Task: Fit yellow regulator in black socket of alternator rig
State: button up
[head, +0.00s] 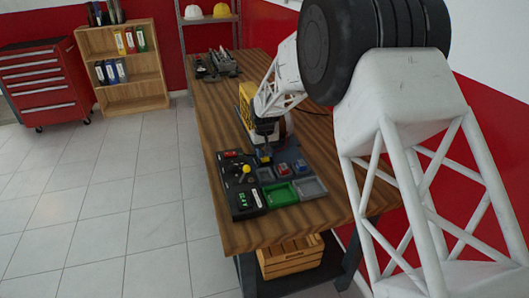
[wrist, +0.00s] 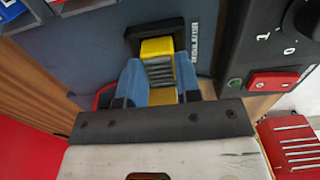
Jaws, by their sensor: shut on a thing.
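The yellow regulator (wrist: 158,62) is a ribbed block, seen in the wrist view between the two blue fingers of my gripper (wrist: 160,82). My gripper is shut on it. The black socket (wrist: 134,34) is a dark rectangular frame on the blue-grey board (wrist: 95,50) of the rig, beside the printed word REGULATOR. The regulator's far end overlaps the socket's frame in the picture; I cannot tell whether it is inside or just above it. In the head view my gripper (head: 264,153) is low over the board, and the regulator is too small there to make out well.
A black panel (wrist: 268,45) with a red switch (wrist: 274,81) and a dial stands close right of the gripper in the wrist view. In the head view, a green tray (head: 281,194) and a grey tray (head: 310,187) lie nearer on the wooden table (head: 285,228).

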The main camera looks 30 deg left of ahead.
dwell(0.3)
jog(key=o, duration=1.4)
jog(key=shift+r, duration=3.45)
